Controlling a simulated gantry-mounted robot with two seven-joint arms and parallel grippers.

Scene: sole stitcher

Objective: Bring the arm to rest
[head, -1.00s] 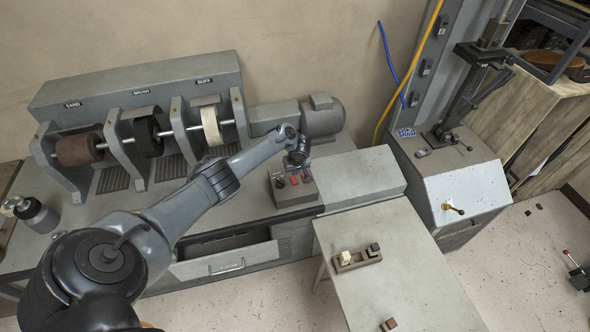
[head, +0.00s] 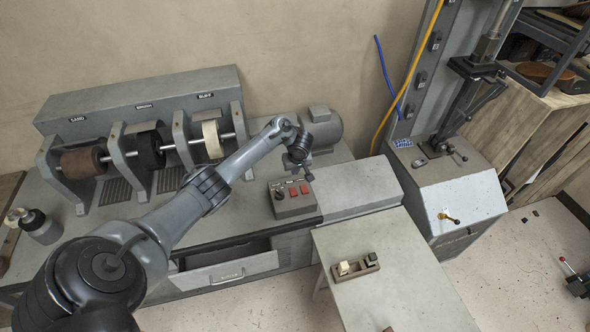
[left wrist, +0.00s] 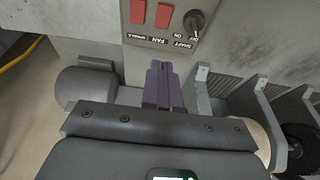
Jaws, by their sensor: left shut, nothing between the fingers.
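My left arm reaches in from the left in the head view. Its left gripper (head: 296,164) hangs above and behind the grey switch box (head: 290,208), apart from it. In the left wrist view the two dark fingers (left wrist: 163,84) are pressed together with nothing between them. The switch box has red switches (left wrist: 163,15) and a black knob (left wrist: 195,22) with ON and OFF marks beside it. My right gripper is not in view.
The grey finishing machine with brown, black and cream wheels (head: 212,139) stands behind the arm. A motor (head: 322,128) is close behind the gripper. A drawer (head: 225,270) stands open below. A side table (head: 400,290) holds a small block holder (head: 356,266).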

